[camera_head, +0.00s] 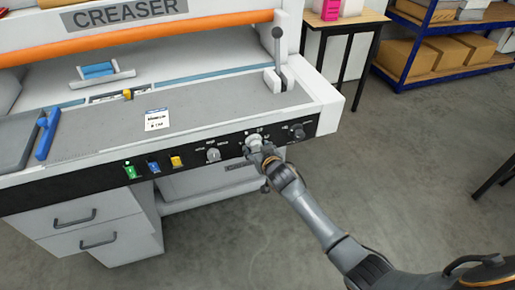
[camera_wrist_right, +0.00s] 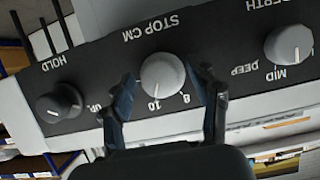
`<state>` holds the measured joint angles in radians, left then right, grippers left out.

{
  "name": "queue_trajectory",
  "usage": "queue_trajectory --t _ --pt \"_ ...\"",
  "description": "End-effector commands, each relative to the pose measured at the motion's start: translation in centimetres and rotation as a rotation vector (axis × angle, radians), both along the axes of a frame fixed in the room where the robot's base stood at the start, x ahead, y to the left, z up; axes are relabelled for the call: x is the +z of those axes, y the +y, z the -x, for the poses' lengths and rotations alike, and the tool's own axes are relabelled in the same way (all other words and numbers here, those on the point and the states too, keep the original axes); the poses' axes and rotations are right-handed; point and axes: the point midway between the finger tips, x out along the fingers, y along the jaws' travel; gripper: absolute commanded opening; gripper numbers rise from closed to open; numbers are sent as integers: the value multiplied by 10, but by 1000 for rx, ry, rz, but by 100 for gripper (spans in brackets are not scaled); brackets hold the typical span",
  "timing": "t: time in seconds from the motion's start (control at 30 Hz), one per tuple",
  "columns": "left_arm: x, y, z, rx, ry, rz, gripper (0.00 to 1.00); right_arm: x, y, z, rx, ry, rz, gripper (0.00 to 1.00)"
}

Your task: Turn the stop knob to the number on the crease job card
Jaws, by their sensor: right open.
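The stop knob (camera_head: 254,141) is a light grey dial on the creaser's black front panel. In the right wrist view the knob (camera_wrist_right: 162,74) sits under upside-down "STOP CM" lettering, with its white pointer line near the "10" mark. My right gripper (camera_wrist_right: 164,82) is open, with one finger on each side of the knob; I cannot tell whether they touch it. In the head view the gripper (camera_head: 262,150) is at the panel, partly covering the knob. The crease job card (camera_head: 157,119) lies on the grey bed; its print is too small to read surely. My left gripper is out of view.
A depth knob (camera_wrist_right: 288,45) and a dark hold knob (camera_wrist_right: 59,102) flank the stop knob. Green (camera_head: 131,171), blue (camera_head: 153,166) and yellow (camera_head: 176,162) switches are further left. A lever (camera_head: 277,60) stands on the bed's right. Floor in front is clear.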

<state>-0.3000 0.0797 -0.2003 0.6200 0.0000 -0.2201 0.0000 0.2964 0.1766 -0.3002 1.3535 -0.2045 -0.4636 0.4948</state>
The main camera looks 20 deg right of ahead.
Motion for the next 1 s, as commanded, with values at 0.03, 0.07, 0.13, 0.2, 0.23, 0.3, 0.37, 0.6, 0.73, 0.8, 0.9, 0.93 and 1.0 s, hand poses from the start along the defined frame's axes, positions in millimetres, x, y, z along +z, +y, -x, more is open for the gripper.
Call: queue_trajectory --t 0.03,0.07,0.13,0.2,0.23,0.3,0.37,0.6,0.73,0.8,0.9,0.93,1.0 --pt "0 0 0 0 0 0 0 0 0 0 0 0 0 61" --pt "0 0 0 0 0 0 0 0 0 0 0 0 0 61" --pt "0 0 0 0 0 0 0 0 0 0 0 0 0 52" --pt "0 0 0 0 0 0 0 0 0 0 0 0 0 38" --pt "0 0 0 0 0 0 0 0 0 0 0 0 0 32" --pt "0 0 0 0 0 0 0 0 0 0 0 0 0 18" --pt "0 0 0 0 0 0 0 0 0 0 0 0 0 7" --pt "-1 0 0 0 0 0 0 0 0 0 -1 -1 17 7" --pt "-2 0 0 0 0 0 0 0 0 0 -1 -2 58 7" --pt "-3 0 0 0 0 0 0 0 1 0 -1 -4 92 7" --pt "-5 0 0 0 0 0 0 -1 1 0 -1 -7 158 7" --pt "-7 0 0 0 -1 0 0 -1 1 0 -1 -7 182 7" --pt "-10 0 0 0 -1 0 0 -1 2 0 -2 -9 241 7"
